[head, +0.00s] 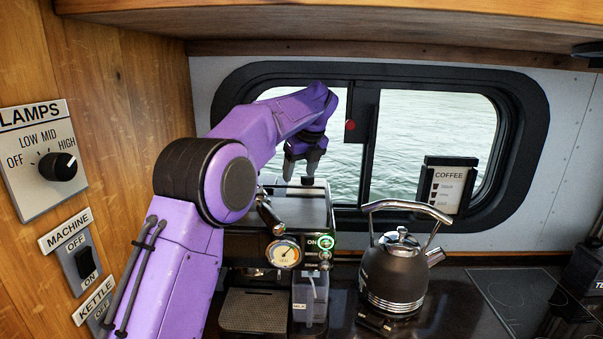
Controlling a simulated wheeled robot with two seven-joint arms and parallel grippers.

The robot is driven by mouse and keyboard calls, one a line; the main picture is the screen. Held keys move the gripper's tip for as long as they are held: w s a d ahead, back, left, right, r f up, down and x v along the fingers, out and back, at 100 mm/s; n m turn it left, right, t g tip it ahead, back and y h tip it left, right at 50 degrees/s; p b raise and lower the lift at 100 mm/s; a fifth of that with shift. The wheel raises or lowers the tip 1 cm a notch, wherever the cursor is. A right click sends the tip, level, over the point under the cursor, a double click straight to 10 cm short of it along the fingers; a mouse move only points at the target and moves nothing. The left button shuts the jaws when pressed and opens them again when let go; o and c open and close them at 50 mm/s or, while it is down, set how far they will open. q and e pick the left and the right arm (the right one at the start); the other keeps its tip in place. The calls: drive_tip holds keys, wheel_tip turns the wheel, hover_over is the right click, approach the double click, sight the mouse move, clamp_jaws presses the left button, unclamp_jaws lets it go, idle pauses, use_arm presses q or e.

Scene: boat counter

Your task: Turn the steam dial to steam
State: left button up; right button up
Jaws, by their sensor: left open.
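The coffee machine (262,240) stands on the counter below the window. Its front has a round gauge (283,254) and a green-lit ON button (326,242). A small dark knob (308,182) shows at the back of its top; I cannot read any steam marking, so I cannot tell if it is the steam dial. My left gripper (302,170) points down over the back of the machine, open, with its fingertips close above or beside that knob. I cannot tell whether they touch it. My purple left arm hides the machine's left side. My right gripper is out of view.
A black kettle (392,275) with a raised handle stands right of the machine. A coffee card (451,188) stands at the window. A lamp dial (58,166) and machine switch (86,262) are on the left wall. A dark hob (520,295) lies at right.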

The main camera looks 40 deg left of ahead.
sight(307, 176)
use_arm(q)
drive_tip(key=w+f, duration=0.1)
drive_tip(key=w+d+f, duration=0.1)
drive_tip(key=w, duration=0.1)
drive_tip(key=shift+c, duration=0.2)
drive_tip(key=shift+w+a+f, duration=0.4)
drive_tip(key=shift+w+a, duration=0.05)
drive_tip(key=shift+a, duration=0.25)
drive_tip(key=c, duration=1)
drive_tip(key=shift+s, duration=0.1)
drive_tip(key=shift+d, duration=0.1)
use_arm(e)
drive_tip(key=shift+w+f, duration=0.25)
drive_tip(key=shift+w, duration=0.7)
use_arm(q)
drive_tip(key=shift+r, duration=0.1)
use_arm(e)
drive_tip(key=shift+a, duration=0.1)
